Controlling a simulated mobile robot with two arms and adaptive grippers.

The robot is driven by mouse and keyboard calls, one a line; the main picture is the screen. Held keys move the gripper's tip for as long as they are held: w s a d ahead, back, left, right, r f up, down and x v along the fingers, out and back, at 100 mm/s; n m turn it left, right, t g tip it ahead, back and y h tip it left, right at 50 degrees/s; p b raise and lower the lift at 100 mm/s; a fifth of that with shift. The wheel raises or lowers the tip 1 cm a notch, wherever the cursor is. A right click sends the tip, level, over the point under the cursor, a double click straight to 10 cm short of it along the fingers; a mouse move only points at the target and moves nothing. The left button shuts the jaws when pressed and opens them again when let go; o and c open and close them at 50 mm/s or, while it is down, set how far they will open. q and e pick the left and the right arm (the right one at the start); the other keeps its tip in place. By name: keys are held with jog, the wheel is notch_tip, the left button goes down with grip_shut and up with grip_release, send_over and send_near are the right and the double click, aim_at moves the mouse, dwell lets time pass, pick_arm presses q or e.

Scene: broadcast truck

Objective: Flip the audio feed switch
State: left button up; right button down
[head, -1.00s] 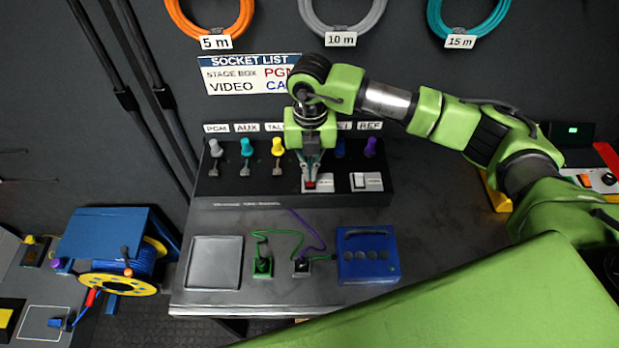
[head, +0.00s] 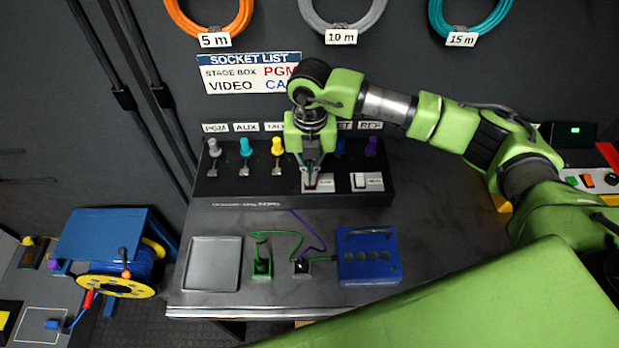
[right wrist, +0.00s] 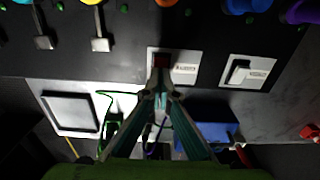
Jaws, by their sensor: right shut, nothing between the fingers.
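Two light switch plates sit on the front right of the black socket panel (head: 230,188). The left plate (head: 325,183) has a dark red rocker (right wrist: 161,60) and a small label that is hard to read. The right plate (head: 374,181) has a pale rocker (right wrist: 238,75). My right gripper (head: 311,181) is shut and empty, pointing down at the left plate. In the right wrist view its fingertips (right wrist: 162,92) line up with the red rocker; I cannot tell whether they touch it. My left gripper is out of view.
Coloured plugs such as the yellow one (head: 277,145) stand behind the plates, some hidden by my right arm. A grey tray (head: 213,263), a green connector (head: 262,267) and a blue box (head: 368,256) lie on the bench in front. A cable reel (head: 115,285) stands at left.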

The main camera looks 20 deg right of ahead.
jog(key=shift+f, duration=0.3)
jog(key=shift+s+r, duration=0.1)
jog(key=shift+r, duration=0.05)
jog(key=shift+r+p, duration=0.5)
jog(key=shift+r, duration=0.4)
jog(key=shift+r+p, duration=1.3)
jog(key=shift+r, duration=1.2)
